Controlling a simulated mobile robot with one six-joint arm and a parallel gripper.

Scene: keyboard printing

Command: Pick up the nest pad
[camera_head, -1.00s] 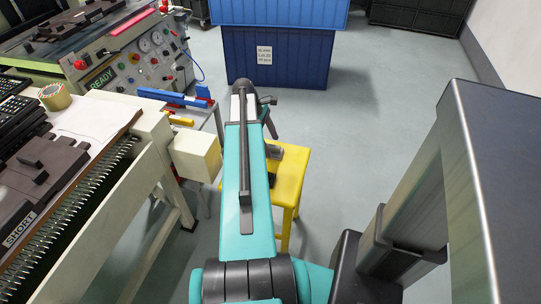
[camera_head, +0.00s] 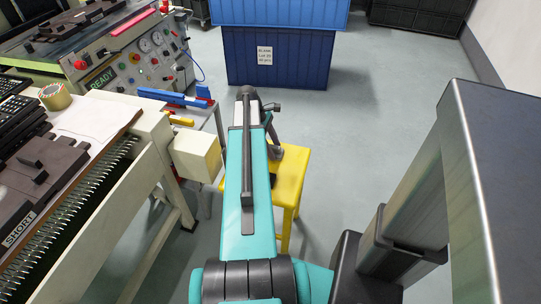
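A dark brown block-like fixture (camera_head: 38,172) with a raised handle and a white "SHORT" label lies on the bench at the left. It may be the nest pad, but I cannot tell for certain. A similar dark fixture (camera_head: 75,33) sits on the machine at the upper left. My teal arm reaches forward in the middle of the view. What seems to be part of my gripper (camera_head: 277,153) shows beside the arm, over the yellow stool. The arm hides most of it, and its fingers cannot be made out.
The yellow stool (camera_head: 294,185) stands below my arm. The cream bench (camera_head: 150,135) has a comb-like edge, a tape roll (camera_head: 55,96) and black keyboards (camera_head: 15,110). A blue tool (camera_head: 175,97) lies behind it. Blue bins (camera_head: 277,60) stand ahead; the floor right of the stool is clear.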

